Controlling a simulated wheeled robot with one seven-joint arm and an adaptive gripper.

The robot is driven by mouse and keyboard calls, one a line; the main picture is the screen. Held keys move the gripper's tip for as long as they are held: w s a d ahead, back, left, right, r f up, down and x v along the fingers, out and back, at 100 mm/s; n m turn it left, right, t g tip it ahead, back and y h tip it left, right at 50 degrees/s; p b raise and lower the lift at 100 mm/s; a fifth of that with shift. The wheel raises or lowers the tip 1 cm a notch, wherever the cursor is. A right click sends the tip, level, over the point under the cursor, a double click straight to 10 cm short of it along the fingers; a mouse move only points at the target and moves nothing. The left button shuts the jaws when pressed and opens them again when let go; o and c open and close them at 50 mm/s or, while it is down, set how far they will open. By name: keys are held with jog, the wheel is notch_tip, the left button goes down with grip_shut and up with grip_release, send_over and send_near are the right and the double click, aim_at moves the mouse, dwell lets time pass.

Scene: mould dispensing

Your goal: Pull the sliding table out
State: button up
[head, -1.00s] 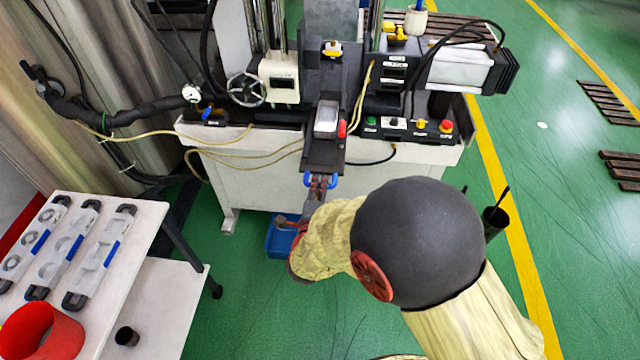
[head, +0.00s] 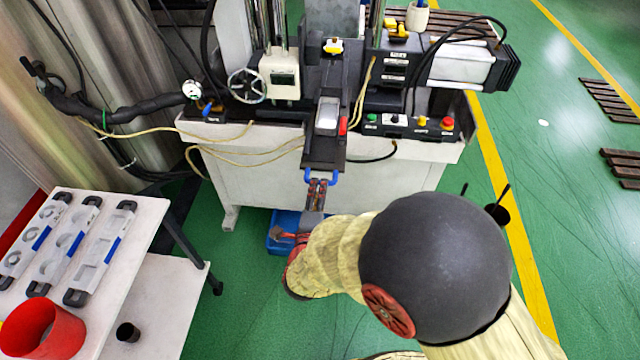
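The sliding table (head: 322,153) is a dark plate at the front middle of the machine in the head view. It juts a little past the machine's white front edge. A blue-ended handle (head: 335,178) is at its near end. My gripper (head: 317,184) is right at the handle, between its blue ends, with its fingers pointing toward the machine. I cannot tell whether the fingers grip the handle's bar or only sit beside it. A light metal block (head: 327,114) lies on the sliding table. My arm covers the floor below.
A blue bin (head: 281,235) stands on the floor just below my gripper. A white table (head: 128,262) with moulds and a red ring (head: 62,335) is at left. A control panel (head: 410,126) with buttons is right of the sliding table.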

jog(key=v, duration=0.7)
jog(key=shift+s, duration=0.25)
jog(key=s+a+f+n+g+y, duration=0.25)
jog(key=a+f+n, duration=0.2)
jog(key=f, duration=0.25)
jog(key=s+a+n+g+y, duration=0.3)
jog(key=s+a+n+g, duration=0.2)
jog(key=s+n+g, duration=0.55)
jog(key=s+d+r+n+t+h, duration=0.1)
jog(key=d+r, duration=0.6)
jog(key=d, duration=0.4)
jog(key=s+d+r+n+t+h, duration=0.1)
jog(key=d+r+h, duration=0.1)
jog(key=d+r, duration=0.6)
jog(key=s+d+r+n+t+h, duration=0.1)
jog(key=d+r+h, duration=0.1)
jog(key=d+r, duration=0.6)
jog(key=d, duration=0.6)
jog(key=shift+d, duration=0.35)
